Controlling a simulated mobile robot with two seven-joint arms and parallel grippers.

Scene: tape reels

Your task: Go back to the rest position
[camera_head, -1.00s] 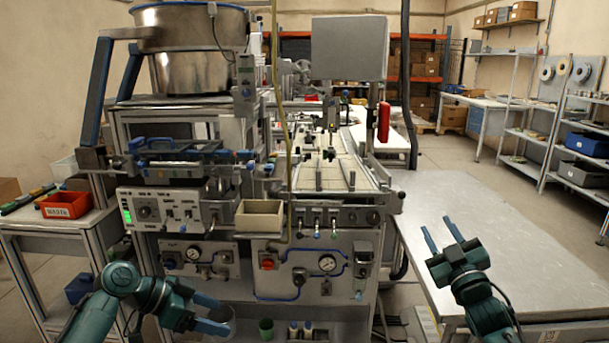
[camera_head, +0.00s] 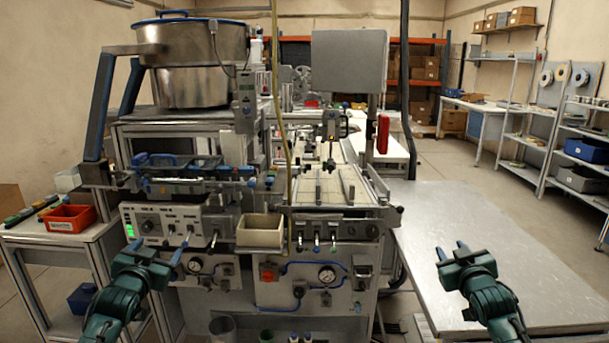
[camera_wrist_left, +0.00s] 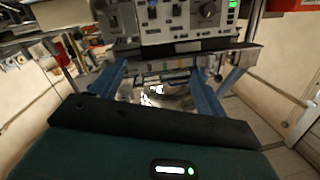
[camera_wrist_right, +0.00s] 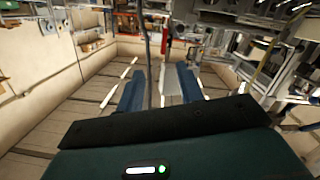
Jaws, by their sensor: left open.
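My left gripper (camera_head: 163,246) is raised in front of the machine's control panel (camera_head: 170,224) in the head view. It is open, with nothing between its blue fingers. In the left wrist view its fingers (camera_wrist_left: 155,88) stand well apart, with the panel beyond them. My right gripper (camera_head: 452,249) is over the left part of the grey metal table (camera_head: 540,270) in the head view. Its blue fingers are apart and empty. In the right wrist view a gap shows between the fingers (camera_wrist_right: 160,80).
The machine fills the middle, with a beige bin (camera_head: 260,232) on its front ledge. A red bin (camera_head: 70,218) sits on a side table at the left. A shelf (camera_head: 570,135) with reels stands at the right. Floor is clear behind the metal table.

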